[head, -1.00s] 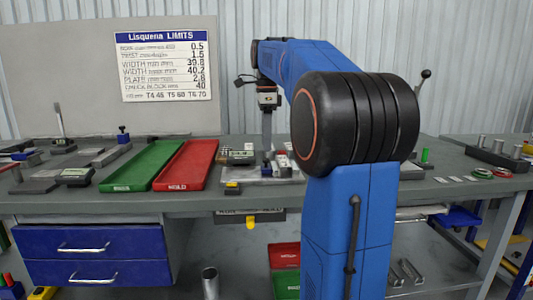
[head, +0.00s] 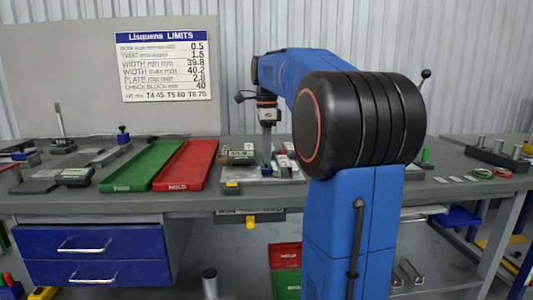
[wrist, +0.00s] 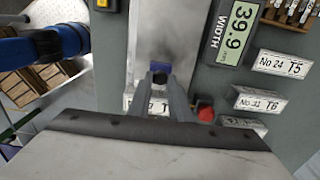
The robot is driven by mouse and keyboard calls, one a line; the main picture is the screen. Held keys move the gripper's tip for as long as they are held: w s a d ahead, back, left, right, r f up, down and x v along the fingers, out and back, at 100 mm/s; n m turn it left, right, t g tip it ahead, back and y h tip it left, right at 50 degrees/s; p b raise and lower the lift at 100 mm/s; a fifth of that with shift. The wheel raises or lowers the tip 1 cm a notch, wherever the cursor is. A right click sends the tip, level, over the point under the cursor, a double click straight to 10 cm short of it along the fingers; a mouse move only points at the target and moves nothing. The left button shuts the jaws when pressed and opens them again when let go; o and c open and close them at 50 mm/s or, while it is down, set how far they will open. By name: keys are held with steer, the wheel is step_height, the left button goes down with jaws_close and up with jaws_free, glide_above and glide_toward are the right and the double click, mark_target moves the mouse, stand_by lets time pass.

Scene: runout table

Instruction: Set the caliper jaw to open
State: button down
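The caliper station shows in the head view as a grey plate (head: 250,181) with a digital display (head: 241,157) on it. In the wrist view the display (wrist: 236,32) reads 39.9 WIDTH. A small blue piece (wrist: 158,68) lies on the bright metal strip (wrist: 168,30), at the fingertips; I cannot tell if it is the jaw's grip. My gripper (wrist: 160,78) points down at the station, its two fingers a little apart around or just above the blue piece. My gripper (head: 267,150) also shows in the head view. Contact at the tips is hidden.
Green (head: 140,168) and red (head: 187,166) trays lie left of the station. Small labelled blocks, including No 24 T5 (wrist: 285,66) and No 31 T8 (wrist: 260,101), stand near the fingers. A red knob (wrist: 205,113) is close on the right. A post block (head: 497,155) stands far right.

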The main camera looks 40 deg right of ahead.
steer(key=shift+w+a, duration=0.6)
steer(key=shift+a, duration=0.25)
steer(key=shift+w+a, duration=0.6)
steer(key=shift+a, duration=0.3)
steer(key=shift+w+a, duration=0.6)
steer(key=shift+a, duration=0.25)
steer(key=c, duration=1.6)
jaws_free()
steer(key=shift+a, duration=0.15)
steer(key=shift+r, duration=0.1)
step_height(320, 180, up, 17)
steer(key=shift+r, duration=0.1)
